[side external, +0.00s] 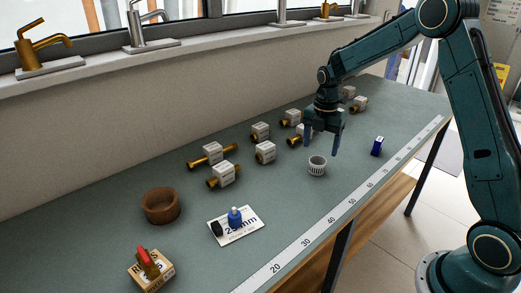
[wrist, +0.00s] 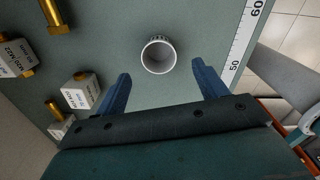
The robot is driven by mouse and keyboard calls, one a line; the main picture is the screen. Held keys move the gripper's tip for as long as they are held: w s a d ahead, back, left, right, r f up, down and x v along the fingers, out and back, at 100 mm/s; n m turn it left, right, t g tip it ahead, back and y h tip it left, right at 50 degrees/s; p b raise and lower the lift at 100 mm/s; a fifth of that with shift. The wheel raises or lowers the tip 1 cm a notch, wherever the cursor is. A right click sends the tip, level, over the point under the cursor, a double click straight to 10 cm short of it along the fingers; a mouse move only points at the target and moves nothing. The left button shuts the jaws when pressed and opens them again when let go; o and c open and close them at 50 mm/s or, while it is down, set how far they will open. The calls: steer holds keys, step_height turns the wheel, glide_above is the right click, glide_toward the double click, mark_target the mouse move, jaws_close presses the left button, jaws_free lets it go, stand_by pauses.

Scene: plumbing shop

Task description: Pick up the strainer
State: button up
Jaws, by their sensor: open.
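The strainer (side external: 317,165) looks like a small white ribbed cup and stands upright on the green-grey bench top. In the wrist view the strainer (wrist: 158,55) shows its open round mouth, above the line between my fingertips and a little left of their middle. My gripper (side external: 322,147) is open, with its blue fingers pointing down just above and behind the strainer. In the wrist view my gripper (wrist: 161,72) has its two blue fingers spread wide, one on each side of the strainer. Nothing is between them, and I see no contact.
Several brass fittings with white labelled blocks (side external: 265,152) lie left of my gripper. A blue box (side external: 377,146) stands to the right. A printed ruler (side external: 330,217) runs along the front edge. A brown bowl (side external: 161,205) and a white card (side external: 245,226) are farther left.

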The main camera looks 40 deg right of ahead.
mark_target(317, 163)
steer(key=shift+f, duration=1.25)
steer(key=shift+w+f, duration=0.1)
steer(key=shift+f, duration=2.5)
steer(key=c, duration=1)
